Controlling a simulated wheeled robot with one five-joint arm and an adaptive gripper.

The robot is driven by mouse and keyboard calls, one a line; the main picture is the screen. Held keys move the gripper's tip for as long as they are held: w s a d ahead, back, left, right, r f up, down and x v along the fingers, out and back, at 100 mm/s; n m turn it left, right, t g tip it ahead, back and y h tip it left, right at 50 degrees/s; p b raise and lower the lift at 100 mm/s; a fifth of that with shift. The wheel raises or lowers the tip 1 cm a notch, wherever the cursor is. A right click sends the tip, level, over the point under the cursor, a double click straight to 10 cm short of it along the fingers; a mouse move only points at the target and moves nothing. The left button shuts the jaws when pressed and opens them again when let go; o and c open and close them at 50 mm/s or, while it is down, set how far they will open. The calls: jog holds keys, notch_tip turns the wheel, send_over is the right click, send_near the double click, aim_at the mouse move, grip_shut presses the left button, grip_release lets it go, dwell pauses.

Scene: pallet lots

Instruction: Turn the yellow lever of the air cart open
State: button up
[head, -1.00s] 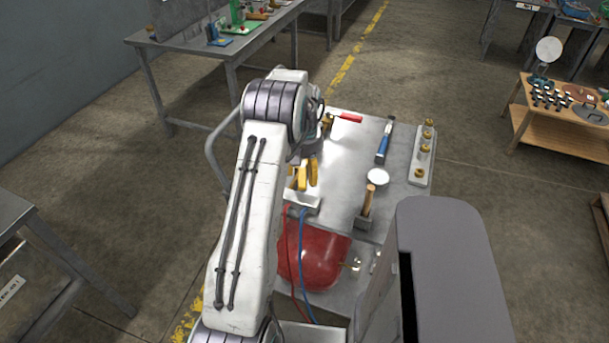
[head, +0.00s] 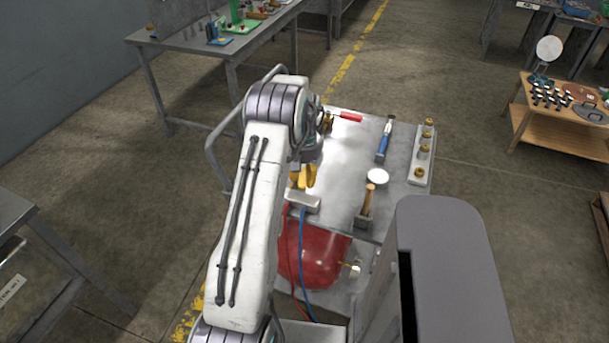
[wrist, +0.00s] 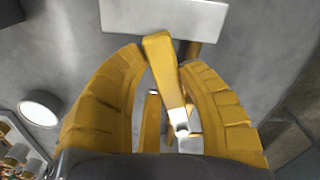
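The yellow lever (wrist: 168,75) shows in the wrist view as a slim yellow bar with a bright metal end, between my two fingers. My gripper (wrist: 167,57) has thick yellow ridged fingers, spread on either side of the lever. The right finger looks very close to the lever; I cannot tell whether it touches. In the head view my gripper (head: 302,176) is over the steel top of the air cart (head: 338,155), just behind a pale block (head: 303,202). The lever cannot be told apart from the yellow fingers there.
A red tank (head: 318,258) sits below, with red and blue hoses beside it. On the cart top are a red-handled part (head: 347,116), a blue-handled tool (head: 384,143), a white disc (head: 377,177), a wooden handle (head: 369,196) and a strip with brass fittings (head: 423,155).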

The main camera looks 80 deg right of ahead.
grip_shut()
jog(key=shift+w+f+m+b, duration=0.1)
jog(key=shift+w+m+b, duration=0.4)
jog(key=shift+w+m, duration=0.25)
jog(key=shift+w+m+b, duration=0.35)
jog(key=shift+w+m, duration=0.55)
jog(key=shift+m, duration=0.65)
jog(key=o, duration=0.7)
grip_release()
jog(key=shift+c, duration=0.2)
jog(key=shift+r, duration=0.2)
notch_tip(320, 180, up, 12)
jog(key=shift+f, duration=0.1)
